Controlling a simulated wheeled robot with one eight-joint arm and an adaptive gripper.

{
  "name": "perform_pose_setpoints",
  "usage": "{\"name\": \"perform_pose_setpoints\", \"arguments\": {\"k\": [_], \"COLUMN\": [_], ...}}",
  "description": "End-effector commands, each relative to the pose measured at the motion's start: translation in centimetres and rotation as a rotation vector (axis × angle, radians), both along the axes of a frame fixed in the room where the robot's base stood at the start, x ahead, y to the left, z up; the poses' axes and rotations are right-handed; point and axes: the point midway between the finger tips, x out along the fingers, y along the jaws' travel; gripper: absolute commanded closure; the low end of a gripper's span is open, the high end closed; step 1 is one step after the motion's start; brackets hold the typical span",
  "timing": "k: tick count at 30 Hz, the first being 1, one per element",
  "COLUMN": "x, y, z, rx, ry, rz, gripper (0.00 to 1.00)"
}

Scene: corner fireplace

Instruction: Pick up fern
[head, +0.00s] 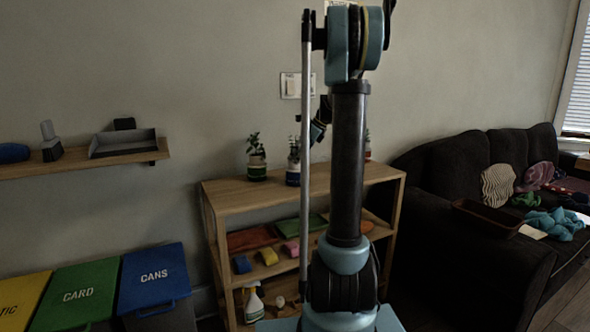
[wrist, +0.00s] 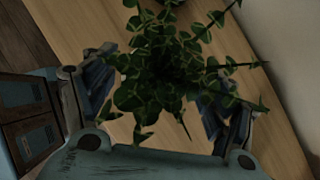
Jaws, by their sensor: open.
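In the wrist view a leafy green plant (wrist: 165,65), which looks like the fern, fills the middle. Its pot is hidden under the leaves. My gripper (wrist: 155,92) is open, with one finger on each side of the foliage. I cannot tell whether the fingers touch the leaves. In the head view a potted plant (head: 256,160) stands at the left of the wooden shelf top. A second potted plant (head: 293,163) stands beside it, just below my gripper (head: 317,131). A third plant (head: 367,146) is mostly hidden behind my arm.
The wooden shelf unit (head: 228,200) holds coloured items and a spray bottle (head: 253,303) on lower levels. A wall shelf (head: 75,164) and coloured bins (head: 155,277) are at left. A dark sofa (head: 455,165) stands at right. The wall is close behind the plants.

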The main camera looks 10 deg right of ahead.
Motion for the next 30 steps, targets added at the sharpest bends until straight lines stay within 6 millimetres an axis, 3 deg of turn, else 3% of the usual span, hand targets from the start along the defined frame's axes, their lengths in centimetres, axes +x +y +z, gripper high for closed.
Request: {"name": "perform_pose_setpoints", "arguments": {"k": [10,15,17,30], "x": [0.17,0.16,0.16,0.16], "y": [0.34,0.32,0.32,0.33], "z": [-0.58,-0.56,-0.56,0.17], "rx": [0.0,0.0,0.0,0.0], "ry": [0.0,0.0,0.0,0.0], "rz": [0.0,0.0,0.0,0.0], "gripper": [0.24,0.62,0.73,0.73]}}
